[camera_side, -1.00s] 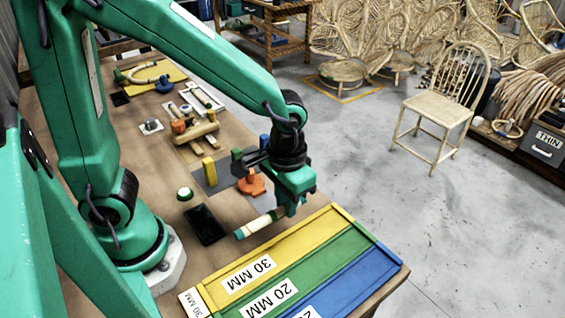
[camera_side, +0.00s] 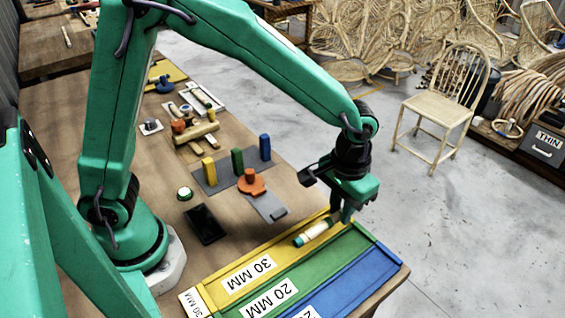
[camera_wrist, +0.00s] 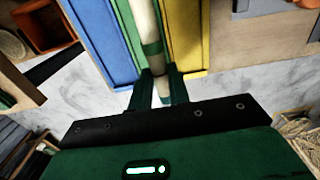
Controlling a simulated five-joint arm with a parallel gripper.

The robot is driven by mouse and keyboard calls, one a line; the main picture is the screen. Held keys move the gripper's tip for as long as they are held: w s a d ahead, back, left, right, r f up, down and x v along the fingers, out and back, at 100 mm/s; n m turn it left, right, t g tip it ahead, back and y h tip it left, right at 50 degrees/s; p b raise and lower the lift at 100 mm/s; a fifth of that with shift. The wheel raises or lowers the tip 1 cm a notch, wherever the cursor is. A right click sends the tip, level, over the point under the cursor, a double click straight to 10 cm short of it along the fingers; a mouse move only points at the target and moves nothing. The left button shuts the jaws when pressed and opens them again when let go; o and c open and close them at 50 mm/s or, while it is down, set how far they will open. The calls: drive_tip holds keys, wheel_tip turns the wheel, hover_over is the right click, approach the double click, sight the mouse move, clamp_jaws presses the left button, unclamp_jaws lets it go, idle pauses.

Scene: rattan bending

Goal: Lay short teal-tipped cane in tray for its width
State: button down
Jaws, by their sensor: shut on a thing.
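My gripper (camera_side: 343,213) is shut on a short pale cane (camera_side: 316,231) with a teal tip (camera_side: 299,241). The cane points toward the lower left in the side view, over the yellow lane (camera_side: 290,256) of the sorting tray. In the wrist view the cane (camera_wrist: 152,45) runs up from between my fingers (camera_wrist: 160,88), with the green lane (camera_wrist: 178,30) behind it. The blue lane (camera_wrist: 87,35) lies to the left and the yellow lane (camera_wrist: 190,40) to the right. I cannot tell whether the cane touches the tray.
The yellow lane is marked 30 MM and the green lane (camera_side: 310,273) 20 MM. A grey plate with yellow, green and blue pegs (camera_side: 237,160), an orange knob (camera_side: 251,184) and a black device (camera_side: 205,224) stand on the bench behind. The tray sits at the bench edge.

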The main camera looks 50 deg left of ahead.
drive_tip(key=shift+w+d+f, duration=0.25)
drive_tip(key=shift+w+d, duration=0.3)
drive_tip(key=shift+w+d+f, duration=0.25)
drive_tip(key=shift+w+d, duration=0.3)
drive_tip(key=shift+f, duration=0.1)
drive_tip(key=shift+f, duration=3)
drive_tip(key=c, duration=1.3)
unclamp_jaws()
drive_tip(key=shift+o, duration=0.2)
drive_tip(key=shift+r, duration=0.1)
